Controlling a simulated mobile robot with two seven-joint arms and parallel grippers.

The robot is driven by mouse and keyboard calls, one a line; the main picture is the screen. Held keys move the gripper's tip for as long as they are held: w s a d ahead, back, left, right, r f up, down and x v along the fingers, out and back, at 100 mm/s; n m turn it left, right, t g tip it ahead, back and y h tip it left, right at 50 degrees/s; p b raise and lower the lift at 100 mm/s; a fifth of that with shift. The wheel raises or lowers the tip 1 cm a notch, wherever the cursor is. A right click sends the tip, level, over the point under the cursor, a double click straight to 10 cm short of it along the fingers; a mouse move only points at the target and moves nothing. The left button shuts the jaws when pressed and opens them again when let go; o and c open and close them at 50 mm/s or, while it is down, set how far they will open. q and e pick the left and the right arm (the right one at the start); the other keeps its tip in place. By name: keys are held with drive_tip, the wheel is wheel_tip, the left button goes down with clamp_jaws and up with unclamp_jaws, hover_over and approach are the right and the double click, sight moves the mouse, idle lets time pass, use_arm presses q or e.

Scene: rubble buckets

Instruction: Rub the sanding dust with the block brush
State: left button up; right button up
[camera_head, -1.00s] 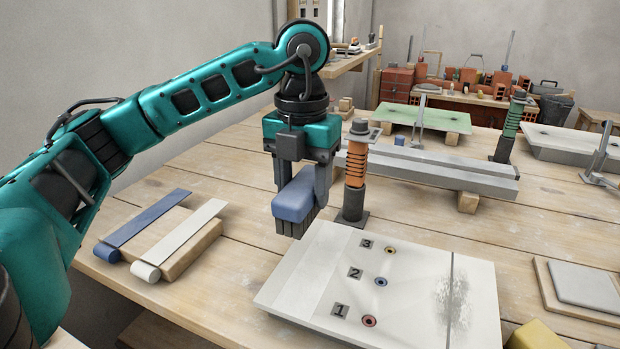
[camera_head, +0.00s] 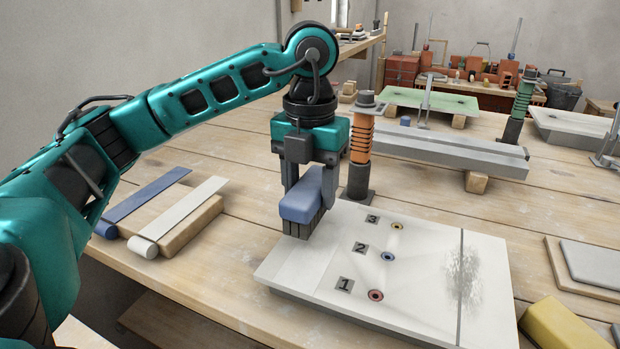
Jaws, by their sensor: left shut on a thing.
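My left gripper (camera_head: 309,190) is shut on the block brush, which has a blue body (camera_head: 302,197) and dark bristles pointing down. It holds the brush near the upper left part of a white board (camera_head: 340,255); I cannot tell whether the bristles touch it. The board also bears the numbers 1, 2 and 3 beside red, blue and yellow rings. My right gripper is not in view.
An orange-ribbed post (camera_head: 361,145) stands just behind the board. A wooden block with blue and white strips (camera_head: 180,225) lies to the left. A yellow block (camera_head: 560,325) and a grey slab (camera_head: 597,268) lie to the right. Long grey bars (camera_head: 450,150) lie behind.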

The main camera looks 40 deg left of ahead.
use_arm(q)
wheel_tip(320, 180, down, 2)
drive_tip(key=shift+b, duration=0.4)
drive_tip(key=shift+d+f, duration=0.15)
drive_tip(key=shift+d, duration=0.05)
drive_tip(key=shift+w+d+r+p, duration=0.15)
drive_tip(key=shift+d+p, duration=0.15)
drive_tip(key=shift+d, duration=0.25)
drive_tip(key=shift+w+d+r+p, duration=0.15)
drive_tip(key=shift+d+p, duration=0.1)
drive_tip(key=shift+d, duration=0.3)
drive_tip(key=shift+w+d+f, duration=0.1)
drive_tip(key=shift+w+d, duration=0.05)
drive_tip(key=shift+d, duration=0.35)
drive_tip(key=shift+w+d+f, duration=0.1)
drive_tip(key=shift+d, duration=0.35)
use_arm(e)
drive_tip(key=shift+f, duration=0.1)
use_arm(q)
drive_tip(key=shift+f+b, duration=0.35)
drive_tip(key=shift+f, duration=0.3)
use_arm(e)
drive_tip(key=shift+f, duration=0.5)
use_arm(q)
drive_tip(key=shift+r, duration=0.1)
drive_tip(key=shift+a, duration=0.1)
